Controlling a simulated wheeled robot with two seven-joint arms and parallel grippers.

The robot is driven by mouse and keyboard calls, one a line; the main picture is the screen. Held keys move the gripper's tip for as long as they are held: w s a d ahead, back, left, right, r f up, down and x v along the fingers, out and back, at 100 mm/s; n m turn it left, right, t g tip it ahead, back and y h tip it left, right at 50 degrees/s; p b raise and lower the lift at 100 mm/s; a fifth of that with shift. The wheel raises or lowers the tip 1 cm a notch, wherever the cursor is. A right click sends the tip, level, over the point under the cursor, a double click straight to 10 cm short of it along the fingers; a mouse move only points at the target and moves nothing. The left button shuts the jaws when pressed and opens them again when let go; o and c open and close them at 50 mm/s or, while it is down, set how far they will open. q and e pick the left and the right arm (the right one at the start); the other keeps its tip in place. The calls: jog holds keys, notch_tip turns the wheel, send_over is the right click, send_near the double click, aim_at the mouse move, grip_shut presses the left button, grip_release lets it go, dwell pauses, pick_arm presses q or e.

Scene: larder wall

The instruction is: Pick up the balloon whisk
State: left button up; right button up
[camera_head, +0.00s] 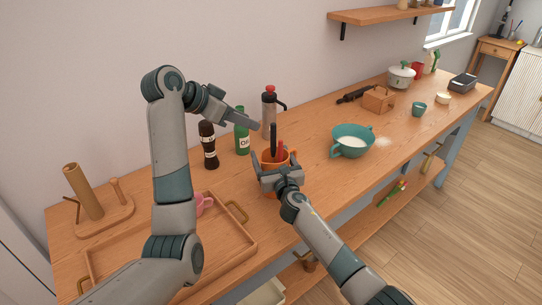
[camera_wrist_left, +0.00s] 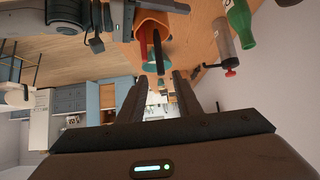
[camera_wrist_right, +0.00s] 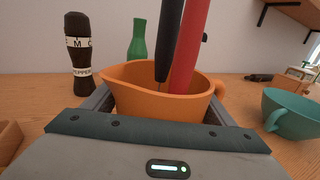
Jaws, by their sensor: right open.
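An orange jug (camera_head: 268,158) stands on the wooden counter with a black handle (camera_head: 274,138) and a red handle (camera_head: 281,150) sticking up from it. In the right wrist view, thin wire shows below the black handle (camera_wrist_right: 168,40), beside the wider red handle (camera_wrist_right: 190,45); the tool heads are hidden inside the jug (camera_wrist_right: 150,95). The black one may be the balloon whisk, but I cannot tell surely. My right gripper (camera_head: 277,163) is open, its fingers at either side of the jug. My left gripper (camera_head: 254,122) is open and empty, above and behind the jug; its fingers (camera_wrist_left: 158,85) show apart.
A pepper mill (camera_head: 208,145), a green bottle (camera_head: 242,132) and a grey flask (camera_head: 269,110) stand behind the jug. A teal bowl (camera_head: 352,142) of white powder is to the right. A wooden tray (camera_head: 235,240) with a pink mug (camera_head: 203,203) lies at the front left.

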jog(key=c, duration=1)
pick_arm(q)
jog(key=c, duration=0.3)
jog(key=a+f+h, duration=0.1)
jog(key=f+h, duration=0.1)
jog(key=f, duration=0.1)
jog(key=a+f+m+t+h, duration=0.1)
jog(key=f+h, duration=0.2)
jog(key=a+f+m+h, duration=0.1)
jog(key=f+h, duration=0.1)
jog(key=f, duration=0.1)
jog(key=shift+w+f+t+h, duration=0.2)
jog(key=shift+w+t+h, duration=0.1)
jog(key=shift+t+h, duration=0.1)
pick_arm(e)
jog(key=shift+o, duration=0.2)
pick_arm(q)
jog(key=shift+x, duration=3.4)
